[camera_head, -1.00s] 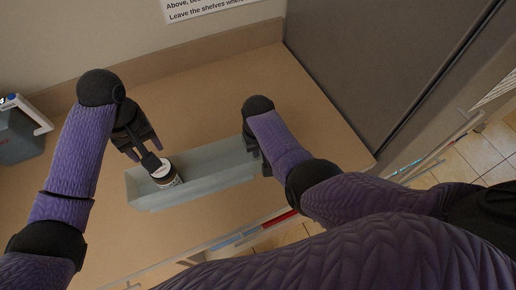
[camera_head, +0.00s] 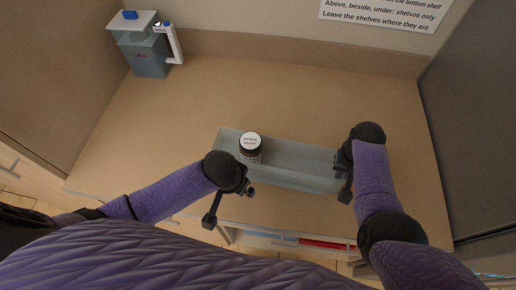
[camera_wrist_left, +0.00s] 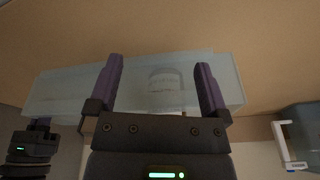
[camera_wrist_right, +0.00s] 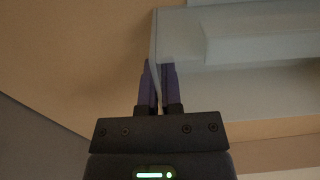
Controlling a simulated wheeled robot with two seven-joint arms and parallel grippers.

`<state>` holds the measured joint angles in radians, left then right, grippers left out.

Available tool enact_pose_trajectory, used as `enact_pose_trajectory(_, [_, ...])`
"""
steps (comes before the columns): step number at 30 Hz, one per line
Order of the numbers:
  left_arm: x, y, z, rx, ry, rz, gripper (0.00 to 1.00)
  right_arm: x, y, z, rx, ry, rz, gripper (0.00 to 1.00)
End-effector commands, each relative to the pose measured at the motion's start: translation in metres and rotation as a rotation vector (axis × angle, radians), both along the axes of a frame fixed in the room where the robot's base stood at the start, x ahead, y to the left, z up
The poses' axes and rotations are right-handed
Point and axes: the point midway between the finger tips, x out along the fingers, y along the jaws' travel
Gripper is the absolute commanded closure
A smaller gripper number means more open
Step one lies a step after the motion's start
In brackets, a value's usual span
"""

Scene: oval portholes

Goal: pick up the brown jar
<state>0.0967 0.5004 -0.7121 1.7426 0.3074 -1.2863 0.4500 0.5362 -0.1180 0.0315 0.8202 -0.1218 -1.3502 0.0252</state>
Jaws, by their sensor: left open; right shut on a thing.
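The brown jar (camera_head: 250,152) has a white lid with dark lettering and stands upright in the left part of a long grey-blue tray (camera_head: 300,181). In the left wrist view the jar (camera_wrist_left: 165,88) shows faintly through the tray's wall. My left gripper (camera_head: 229,206) is open and empty, in front of the tray's near wall and apart from the jar. It also shows in the left wrist view (camera_wrist_left: 160,78). My right gripper (camera_head: 344,182) is shut on the wall at the tray's right end; the right wrist view shows its fingers (camera_wrist_right: 158,72) closed on that wall.
A grey pitcher (camera_head: 150,58) with a white handle stands at the back left of the brown counter (camera_head: 300,85). A printed sign (camera_head: 385,12) hangs on the back wall. A grey panel rises at the right. The counter behind the tray is clear.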

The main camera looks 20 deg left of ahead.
Motion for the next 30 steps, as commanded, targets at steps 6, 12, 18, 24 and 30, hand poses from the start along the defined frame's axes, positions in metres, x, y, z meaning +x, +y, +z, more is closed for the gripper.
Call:
enact_pose_trajectory(6, [0.001, 0.064, 0.000, -0.123, -0.461, -0.097, 0.00, 0.000, 0.001, 0.001, 0.001, -0.001, 0.001, 1.00])
enact_pose_trajectory(12, [0.008, 0.065, 0.050, -0.330, -0.760, -0.245, 0.00, 0.000, 0.000, 0.001, 0.001, -0.001, 0.001, 1.00])
enact_pose_trajectory(18, [0.021, 0.053, 0.069, -0.419, -0.862, -0.292, 0.00, 0.000, 0.000, 0.001, 0.001, -0.002, 0.001, 1.00])
enact_pose_trajectory(24, [0.055, 0.031, 0.053, -0.421, -0.863, -0.291, 0.00, 0.001, 0.001, 0.001, 0.001, -0.002, 0.001, 1.00])
enact_pose_trajectory(30, [0.078, 0.012, 0.043, -0.421, -0.862, -0.292, 0.00, 0.000, 0.001, 0.001, 0.001, -0.002, 0.001, 1.00])
